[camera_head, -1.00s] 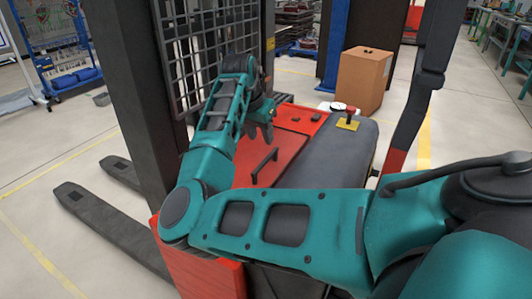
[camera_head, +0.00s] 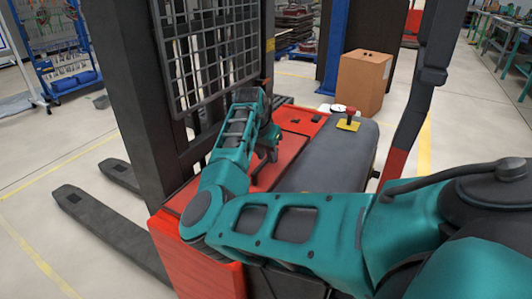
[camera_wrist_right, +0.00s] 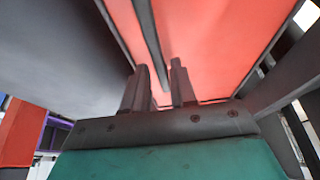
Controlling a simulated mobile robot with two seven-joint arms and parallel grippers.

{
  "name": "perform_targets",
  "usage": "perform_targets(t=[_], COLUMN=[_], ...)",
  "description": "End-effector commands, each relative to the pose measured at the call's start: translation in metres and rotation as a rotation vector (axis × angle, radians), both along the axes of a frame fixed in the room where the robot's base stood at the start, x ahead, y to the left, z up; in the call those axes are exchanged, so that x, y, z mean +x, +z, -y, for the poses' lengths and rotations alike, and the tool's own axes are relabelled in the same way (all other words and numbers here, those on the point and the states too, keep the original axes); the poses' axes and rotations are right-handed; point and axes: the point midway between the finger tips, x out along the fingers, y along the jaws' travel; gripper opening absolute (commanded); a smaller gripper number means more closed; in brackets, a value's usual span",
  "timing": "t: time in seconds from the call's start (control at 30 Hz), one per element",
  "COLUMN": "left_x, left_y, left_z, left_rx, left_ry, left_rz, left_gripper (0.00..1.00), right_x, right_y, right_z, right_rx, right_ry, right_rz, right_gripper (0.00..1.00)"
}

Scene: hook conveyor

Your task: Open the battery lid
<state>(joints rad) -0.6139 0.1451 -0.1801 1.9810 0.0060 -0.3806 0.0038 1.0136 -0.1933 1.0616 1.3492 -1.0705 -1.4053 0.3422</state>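The battery lid (camera_head: 289,149) is the red panel on top of the forklift body, and it lies flat. It also shows as a red surface in the right wrist view (camera_wrist_right: 215,35). Its dark bar handle (camera_wrist_right: 148,35) runs toward the space between my right fingertips. In the head view the handle is largely hidden by my right gripper (camera_head: 266,153), which is low over the lid. In the wrist view the right fingers (camera_wrist_right: 160,70) are apart, and I see no clear contact with the bar. My left gripper is not in view.
The grey seat pad (camera_head: 322,155) lies right of the lid, with a red emergency button (camera_head: 350,112) on its yellow base. The black mast and mesh guard (camera_head: 215,50) stand left of the lid. A cardboard box (camera_head: 361,84) stands behind.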

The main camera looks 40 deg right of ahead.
Motion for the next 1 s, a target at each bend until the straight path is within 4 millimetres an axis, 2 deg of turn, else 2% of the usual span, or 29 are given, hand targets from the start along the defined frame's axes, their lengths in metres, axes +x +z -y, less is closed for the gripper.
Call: perform_targets(t=[0.03,0.27,0.77,1.0], left_x=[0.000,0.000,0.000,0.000], left_y=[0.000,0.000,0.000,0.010], left_z=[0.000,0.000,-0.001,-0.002], left_rx=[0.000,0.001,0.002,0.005], left_ry=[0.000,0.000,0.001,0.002], left_rz=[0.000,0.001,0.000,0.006], left_gripper=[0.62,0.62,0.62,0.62], right_x=[0.000,0.000,0.000,0.003], right_y=[0.000,0.000,0.000,0.010], right_z=[0.000,0.000,0.000,-0.001], right_rx=[0.000,0.000,0.000,-0.009], right_ry=[0.000,0.000,0.000,0.002], right_rz=[0.000,0.000,-0.002,-0.036], right_gripper=[0.21,0.00,0.00,0.00])
